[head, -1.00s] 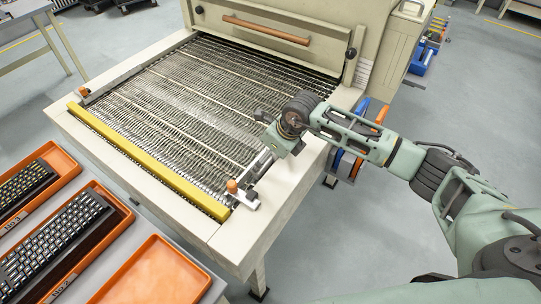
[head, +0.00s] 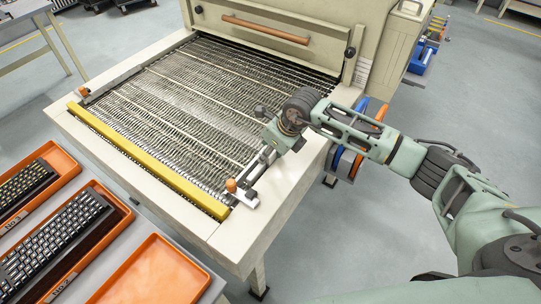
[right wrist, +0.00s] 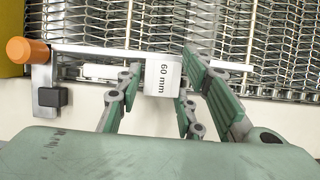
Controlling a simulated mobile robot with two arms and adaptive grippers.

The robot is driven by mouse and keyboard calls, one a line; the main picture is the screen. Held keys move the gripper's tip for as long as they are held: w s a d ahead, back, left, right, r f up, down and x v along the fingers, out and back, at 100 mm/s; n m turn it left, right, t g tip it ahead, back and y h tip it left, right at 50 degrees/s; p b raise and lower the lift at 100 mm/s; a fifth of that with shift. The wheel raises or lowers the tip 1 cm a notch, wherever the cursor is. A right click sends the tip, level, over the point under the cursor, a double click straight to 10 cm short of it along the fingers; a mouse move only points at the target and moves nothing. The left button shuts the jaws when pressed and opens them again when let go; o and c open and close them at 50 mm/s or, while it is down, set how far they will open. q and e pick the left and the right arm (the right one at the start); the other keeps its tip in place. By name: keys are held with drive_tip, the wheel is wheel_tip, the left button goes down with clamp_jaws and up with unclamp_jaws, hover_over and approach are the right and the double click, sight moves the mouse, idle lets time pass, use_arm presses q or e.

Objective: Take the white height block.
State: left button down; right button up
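The white height block (right wrist: 161,82), marked "60 mm", shows in the right wrist view at the rail along the conveyor's edge. My right gripper (right wrist: 168,70) is open, with one finger left of the block and two fingers right of it. A narrow gap shows between the left finger and the block; the right fingers are very close to it, and I cannot tell if they touch. My left gripper is not in view.
The mesh conveyor (head: 190,95) leads into a beige machine (head: 290,25). A yellow bar (head: 150,160) lines its front edge. An orange-knobbed clamp (right wrist: 40,65) stands left of the block. Orange trays (head: 155,272), two holding keyboards, lie at the lower left.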

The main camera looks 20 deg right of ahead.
drive_tip(key=shift+s+a+f, duration=0.35)
drive_tip(key=shift+s+f, duration=0.15)
drive_tip(key=shift+f, duration=0.1)
clamp_jaws()
drive_tip(key=shift+r, duration=0.35)
drive_tip(key=r+p, duration=0.3)
drive_tip(key=r, duration=0.1)
drive_tip(key=shift+w+d, duration=0.25)
drive_tip(key=shift+w, duration=0.15)
drive_tip(key=w+d+r, duration=0.1)
drive_tip(key=d+r, duration=0.5)
drive_tip(key=d, duration=0.5)
drive_tip(key=shift+w+d+r, duration=0.15)
drive_tip(key=shift+w+r, duration=0.25)
